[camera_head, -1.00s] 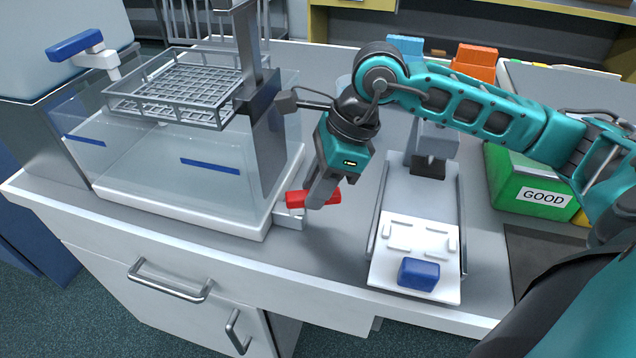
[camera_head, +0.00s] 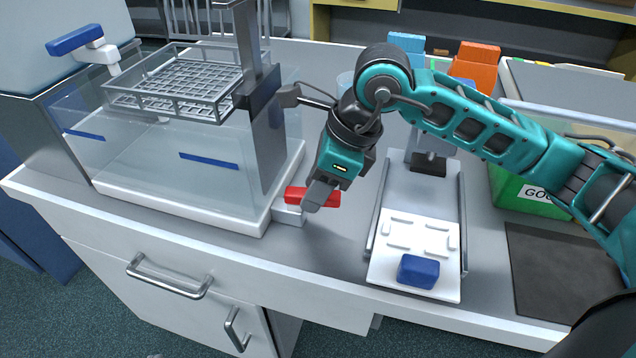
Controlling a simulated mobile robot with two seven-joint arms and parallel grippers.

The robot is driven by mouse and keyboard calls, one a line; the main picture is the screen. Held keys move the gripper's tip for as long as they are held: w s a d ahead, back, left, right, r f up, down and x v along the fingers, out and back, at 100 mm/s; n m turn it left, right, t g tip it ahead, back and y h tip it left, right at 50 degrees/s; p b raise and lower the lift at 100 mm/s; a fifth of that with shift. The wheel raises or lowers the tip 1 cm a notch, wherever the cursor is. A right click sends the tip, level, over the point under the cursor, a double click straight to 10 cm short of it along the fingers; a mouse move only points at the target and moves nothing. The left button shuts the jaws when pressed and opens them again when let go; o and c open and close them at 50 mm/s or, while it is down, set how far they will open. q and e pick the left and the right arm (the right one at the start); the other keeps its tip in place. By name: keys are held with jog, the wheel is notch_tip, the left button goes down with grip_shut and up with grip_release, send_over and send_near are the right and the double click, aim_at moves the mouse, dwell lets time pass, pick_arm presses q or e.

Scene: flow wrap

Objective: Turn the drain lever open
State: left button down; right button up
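The drain lever (camera_head: 294,194) is a red bar on a small pale block at the right front corner of the clear water tank (camera_head: 150,160). It lies roughly crosswise, left to right. My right gripper (camera_head: 313,205) reaches down from the right with its fingertips at the lever. Red shows on both sides of the fingers. I cannot tell whether the fingers grip the lever or only touch it, as their gap is hidden. My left gripper is not in view.
A wire basket (camera_head: 175,88) hangs over the tank on a grey post. Right of the lever stands a fixture with a white plate (camera_head: 412,238) and a blue block (camera_head: 418,271). A green bin (camera_head: 530,190) stands further right. The counter's front edge is close by.

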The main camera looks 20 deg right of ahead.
jog(key=shift+o, duration=1)
pick_arm(q)
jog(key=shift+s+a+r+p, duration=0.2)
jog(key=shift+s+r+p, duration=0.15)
jog(key=shift+p, duration=0.55)
pick_arm(e)
jog(key=v, duration=1.3)
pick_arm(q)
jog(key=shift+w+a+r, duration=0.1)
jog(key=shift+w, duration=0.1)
pick_arm(e)
jog(key=shift+f, duration=0.1)
